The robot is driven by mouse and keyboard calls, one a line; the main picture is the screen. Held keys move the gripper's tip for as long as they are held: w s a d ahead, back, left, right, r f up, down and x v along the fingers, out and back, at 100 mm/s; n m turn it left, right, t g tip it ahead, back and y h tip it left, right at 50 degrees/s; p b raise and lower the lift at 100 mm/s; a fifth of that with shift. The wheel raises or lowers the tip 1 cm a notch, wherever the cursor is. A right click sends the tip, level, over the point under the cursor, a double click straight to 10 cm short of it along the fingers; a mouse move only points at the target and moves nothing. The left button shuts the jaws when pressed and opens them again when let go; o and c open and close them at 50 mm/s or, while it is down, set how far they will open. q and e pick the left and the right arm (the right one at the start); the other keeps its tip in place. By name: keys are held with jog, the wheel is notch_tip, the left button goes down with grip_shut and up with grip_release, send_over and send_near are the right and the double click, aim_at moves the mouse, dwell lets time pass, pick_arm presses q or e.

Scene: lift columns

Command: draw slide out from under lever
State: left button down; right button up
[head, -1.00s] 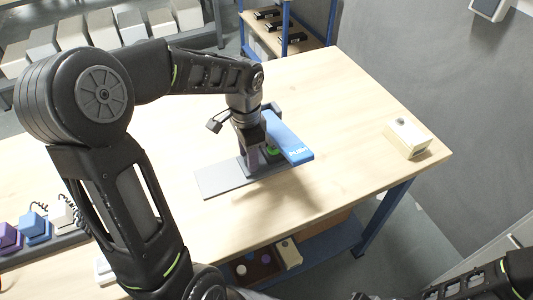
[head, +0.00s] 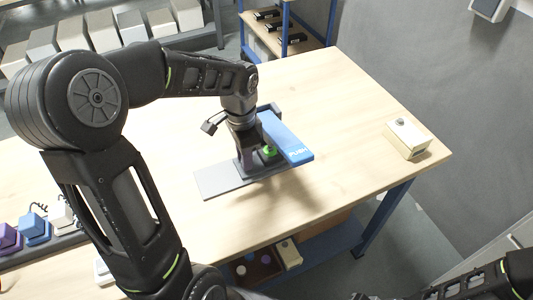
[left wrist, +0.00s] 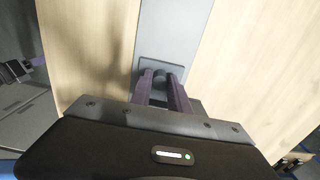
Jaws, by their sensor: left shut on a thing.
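A blue lever marked PUSH (head: 287,140) reaches out over a flat grey base strip (head: 215,182) on the wooden table. A green part (head: 269,151) shows under the lever. My left gripper (head: 246,170) points down at the base, just left of the lever. In the left wrist view the gripper (left wrist: 162,80) is shut on a dark upright knob (left wrist: 160,75). The knob stands on a darker grey slide plate (left wrist: 152,66) lying on the base strip. Its far part under the lever is hidden in the head view. My right gripper is out of frame.
A cream box with a knob (head: 407,138) stands at the table's right side. Blue and purple blocks (head: 34,224) stand at the left. A blue-framed shelf (head: 290,30) is behind the table. The table between lever and cream box is clear.

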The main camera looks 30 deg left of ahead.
pick_arm(q)
jog(key=shift+s+a, duration=0.9)
jog(key=shift+s, duration=0.4)
jog(key=shift+s+a, duration=0.9)
jog(key=shift+s, duration=0.35)
jog(key=shift+s+a, duration=0.9)
jog(key=shift+s, duration=0.4)
jog(key=c, duration=1.3)
grip_release()
jog(key=shift+p, duration=0.3)
notch_tip(320, 180, up, 6)
jog(key=p, duration=0.5)
jog(key=shift+d, duration=0.1)
